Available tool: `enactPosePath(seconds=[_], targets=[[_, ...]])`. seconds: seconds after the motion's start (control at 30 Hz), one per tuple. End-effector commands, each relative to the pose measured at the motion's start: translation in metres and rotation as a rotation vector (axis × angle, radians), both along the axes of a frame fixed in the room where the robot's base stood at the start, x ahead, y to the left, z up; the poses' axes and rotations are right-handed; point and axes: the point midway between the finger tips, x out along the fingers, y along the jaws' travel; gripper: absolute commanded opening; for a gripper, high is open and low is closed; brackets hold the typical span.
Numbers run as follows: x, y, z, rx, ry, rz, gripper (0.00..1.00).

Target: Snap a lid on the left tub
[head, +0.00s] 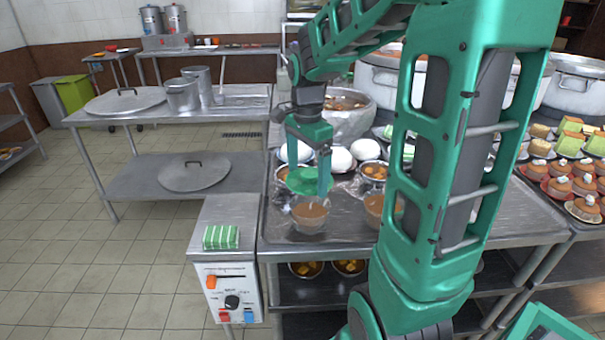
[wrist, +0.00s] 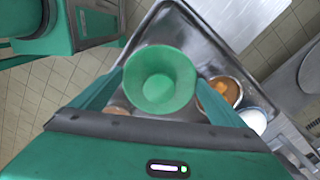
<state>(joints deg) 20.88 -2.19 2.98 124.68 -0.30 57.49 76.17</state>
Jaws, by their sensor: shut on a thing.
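The left tub (head: 310,215) is a clear tub of brown content without a lid, near the front left of the steel tray table. A second, similar tub (head: 374,206) stands to its right, partly hidden by my arm. My gripper (head: 309,172) is shut on a green round lid (head: 308,181), held above and slightly behind the left tub in the picture, apart from it. In the wrist view the lid (wrist: 160,79) sits between my two fingers and hides much of what lies below.
Bowls of orange food (head: 373,172) and white round items (head: 339,159) stand behind the tubs. A control box (head: 228,291) with a green striped cloth (head: 221,238) is at the left. Cakes (head: 560,187) fill the right table.

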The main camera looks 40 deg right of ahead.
Motion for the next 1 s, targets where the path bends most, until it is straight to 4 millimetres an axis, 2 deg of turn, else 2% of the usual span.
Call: enactPosePath(seconds=[0.17, 0.8, 1.0], targets=[[-0.001, -0.002, -0.005, 0.000, 0.002, -0.004, 0.73], [-0.001, -0.002, -0.054, 0.001, 0.003, -0.004, 0.73], [-0.001, -0.002, -0.062, 0.000, 0.000, -0.004, 0.73]])
